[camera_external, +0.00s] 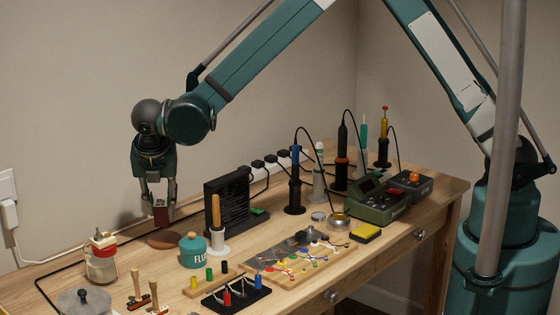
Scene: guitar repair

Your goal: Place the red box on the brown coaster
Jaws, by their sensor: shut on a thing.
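The red box (161,215) is a small dark red block between the fingers of my gripper (159,206). My gripper points down and is shut on the box. The brown coaster (164,240) is a flat round disc lying on the workbench (135,262) near its back left. The box is upright and its lower end is above the coaster's back edge in the picture. I cannot tell the exact gap between box and coaster.
A red-and-white bottle (101,258) stands to the left of the coaster and a teal flux jar (193,250) to the front right. A black fan unit (228,207) and a wooden-handled tool in a white stand (216,230) are to the right. A black cable runs behind.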

